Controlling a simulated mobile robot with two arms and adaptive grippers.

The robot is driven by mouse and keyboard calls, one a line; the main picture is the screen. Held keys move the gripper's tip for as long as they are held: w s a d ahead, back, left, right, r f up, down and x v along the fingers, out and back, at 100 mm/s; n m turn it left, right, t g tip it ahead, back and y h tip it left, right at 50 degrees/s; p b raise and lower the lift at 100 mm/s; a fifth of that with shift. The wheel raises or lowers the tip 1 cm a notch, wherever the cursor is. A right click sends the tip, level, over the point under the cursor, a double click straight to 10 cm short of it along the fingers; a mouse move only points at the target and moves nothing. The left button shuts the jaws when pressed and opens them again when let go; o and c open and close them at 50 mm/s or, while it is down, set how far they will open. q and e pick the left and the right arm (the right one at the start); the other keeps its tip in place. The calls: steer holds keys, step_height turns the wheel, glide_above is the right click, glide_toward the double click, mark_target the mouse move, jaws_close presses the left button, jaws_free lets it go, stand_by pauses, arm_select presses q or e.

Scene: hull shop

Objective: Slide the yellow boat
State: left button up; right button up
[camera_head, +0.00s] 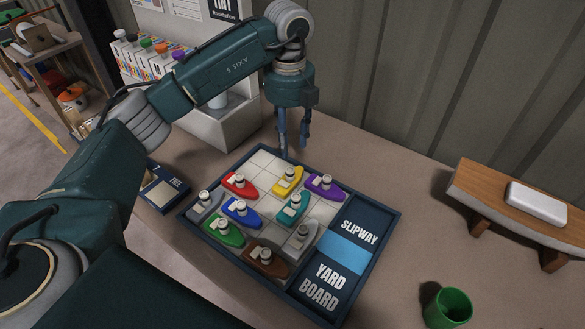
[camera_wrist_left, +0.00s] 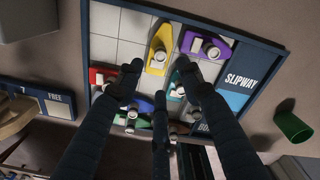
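The yellow boat (camera_head: 288,181) sits on the white grid of the yard board (camera_head: 200,219), near its far edge, between the red boat (camera_head: 240,185) and the purple boat (camera_head: 325,186). The yellow boat also shows in the left wrist view (camera_wrist_left: 159,48), with bare squares to its left. My left gripper (camera_head: 294,149) points down above the board's far edge, just behind the yellow boat. Its fingers are apart with nothing between them; in the left wrist view the fingertips (camera_wrist_left: 159,78) hide parts of several boats. My right gripper is out of view.
Blue, teal (camera_head: 293,208), green, brown and grey boats crowd the nearer squares. The dark slipway panel (camera_head: 350,235) with a light blue band lies along the right. A green cup (camera_head: 448,307) and a wooden stand (camera_head: 510,210) are farther right. A grey wall rises behind.

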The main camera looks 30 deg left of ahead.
mark_target(290, 169)
arm_select(q)
step_height(290, 169, down, 11)
steer(key=shift+s+d+r+p, duration=0.1)
steer(key=shift+r+p, duration=0.1)
steer(key=shift+p, duration=0.65)
jaws_close()
